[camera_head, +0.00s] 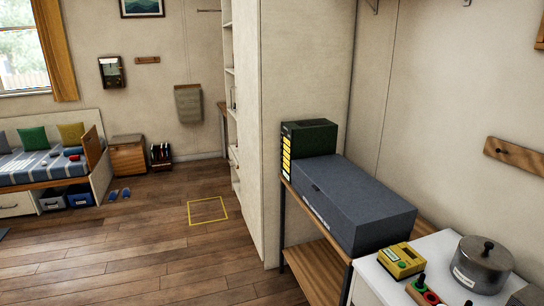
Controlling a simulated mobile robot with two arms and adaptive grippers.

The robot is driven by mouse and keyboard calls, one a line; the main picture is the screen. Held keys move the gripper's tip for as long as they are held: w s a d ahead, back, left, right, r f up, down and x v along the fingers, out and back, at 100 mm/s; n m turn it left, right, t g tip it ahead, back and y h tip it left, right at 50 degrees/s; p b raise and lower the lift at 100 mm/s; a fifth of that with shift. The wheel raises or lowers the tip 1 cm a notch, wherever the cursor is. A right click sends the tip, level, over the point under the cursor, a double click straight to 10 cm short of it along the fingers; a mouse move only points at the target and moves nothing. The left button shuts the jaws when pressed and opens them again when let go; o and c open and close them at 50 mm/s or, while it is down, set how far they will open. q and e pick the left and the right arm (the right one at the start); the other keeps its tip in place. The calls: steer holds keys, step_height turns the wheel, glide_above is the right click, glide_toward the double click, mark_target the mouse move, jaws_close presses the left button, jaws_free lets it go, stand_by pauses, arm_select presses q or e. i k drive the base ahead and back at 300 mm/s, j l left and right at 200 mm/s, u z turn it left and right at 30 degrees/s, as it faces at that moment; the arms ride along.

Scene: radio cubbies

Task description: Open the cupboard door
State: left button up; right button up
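A tall cream unit (285,130) stands in the middle of the view, with its broad plain side towards me. Narrow open shelves (229,110) show along its left edge. I cannot make out a cupboard door or a handle on it. The front of this unit faces left and is seen only at a steep angle. Neither of my grippers is in view.
A wooden bench (318,262) bears a grey case (352,200) and a dark green box (309,138). A white worktop (370,278) at lower right holds a metal pot (482,266) and a yellow device (401,261). A yellow floor outline (208,210) lies on clear floor left of the unit.

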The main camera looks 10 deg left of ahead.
mark_target(246, 14)
steer(key=i+j+u, duration=0.3)
steer(key=i, duration=0.3)
steer(key=i+j+u, duration=0.3)
steer(key=i, duration=0.35)
steer(key=i+u, duration=0.3)
steer(key=i, duration=0.35)
